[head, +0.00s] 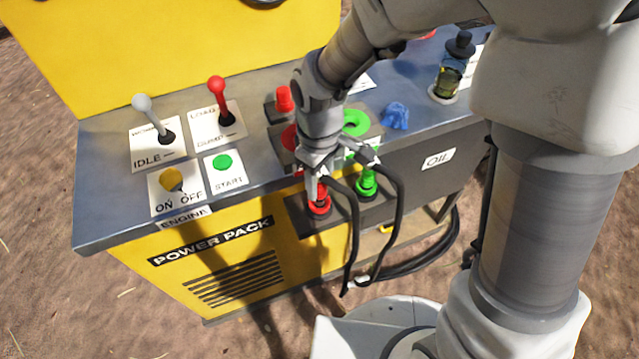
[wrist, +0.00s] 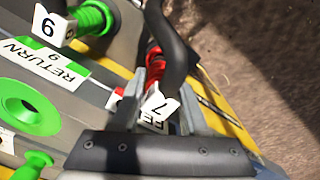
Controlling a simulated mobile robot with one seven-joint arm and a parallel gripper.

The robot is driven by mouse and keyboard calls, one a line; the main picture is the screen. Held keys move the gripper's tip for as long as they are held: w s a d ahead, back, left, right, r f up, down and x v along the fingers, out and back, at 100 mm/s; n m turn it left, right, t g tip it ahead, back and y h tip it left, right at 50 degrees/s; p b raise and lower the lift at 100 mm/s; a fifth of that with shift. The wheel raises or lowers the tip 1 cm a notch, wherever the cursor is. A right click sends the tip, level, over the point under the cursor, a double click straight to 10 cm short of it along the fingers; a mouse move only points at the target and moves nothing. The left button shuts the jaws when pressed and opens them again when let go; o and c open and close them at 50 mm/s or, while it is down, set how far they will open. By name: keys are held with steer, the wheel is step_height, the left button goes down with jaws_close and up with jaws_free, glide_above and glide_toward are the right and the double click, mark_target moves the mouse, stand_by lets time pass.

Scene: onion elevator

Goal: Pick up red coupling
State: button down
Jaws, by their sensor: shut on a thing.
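The red coupling (head: 321,192) stands upright at a red ring on the dark ledge along the front of the power pack. My gripper (head: 319,170) reaches down from above and is shut on the red coupling. In the wrist view, the coupling (wrist: 153,63) shows red between the fingers of my gripper (wrist: 163,85), partly hidden by the hose and tag. I cannot tell whether its lower end is clear of the ring.
A green coupling (head: 367,182) with its own hose stands close to the right on the same ledge. A green port (head: 356,123) lies behind. Red-knobbed (head: 216,87) and grey-knobbed (head: 142,103) levers rise at left. Black hoses hang in front of the ledge.

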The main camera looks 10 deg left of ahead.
step_height(320, 180, up, 2)
steer(key=shift+r+p, duration=0.2)
steer(key=shift+p, duration=0.1)
steer(key=s+d+r+p, duration=0.1)
steer(key=s+d+r, duration=0.1)
steer(key=d, duration=0.3)
steer(key=s+d+r+p, duration=0.1)
steer(key=d+r, duration=0.3)
steer(key=d, duration=0.2)
steer(key=shift+s+r, duration=0.2)
steer(key=shift+s, duration=0.2)
